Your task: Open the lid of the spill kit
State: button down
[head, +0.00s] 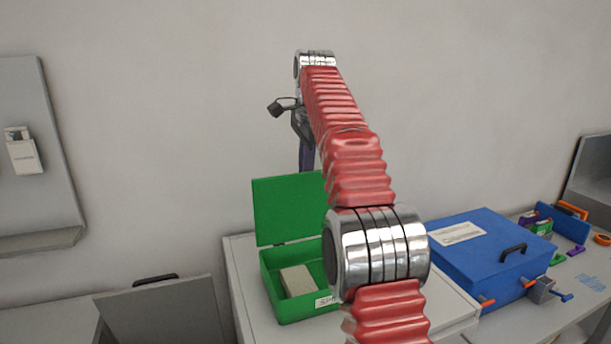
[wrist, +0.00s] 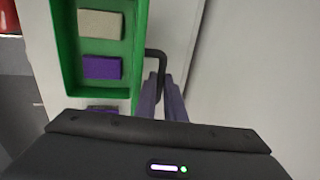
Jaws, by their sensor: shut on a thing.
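The green spill kit (head: 285,310) stands on a light cabinet top, its lid (head: 285,208) raised about upright at the back. In the wrist view the open box (wrist: 68,70) shows a pale block (wrist: 101,24) and a purple block (wrist: 102,67) inside. A black bent handle (wrist: 155,53) reaches from the green edge to between my fingers. My gripper (wrist: 170,92) is shut on this handle. In the head view my gripper (head: 307,155) is at the upper right of the lid, partly behind it. My arm hides the right part of the kit.
A blue case (head: 490,255) with a black handle stands right of the kit. A blue bin (head: 560,226) and small coloured items lie farther right. A grey panel (head: 170,312) stands at lower left. The wall is close behind the lid.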

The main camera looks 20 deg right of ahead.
jog(key=shift+w+f, duration=0.15)
jog(key=shift+w, duration=0.35)
jog(key=c, duration=1.8)
grip_release()
jog(key=shift+c, duration=0.2)
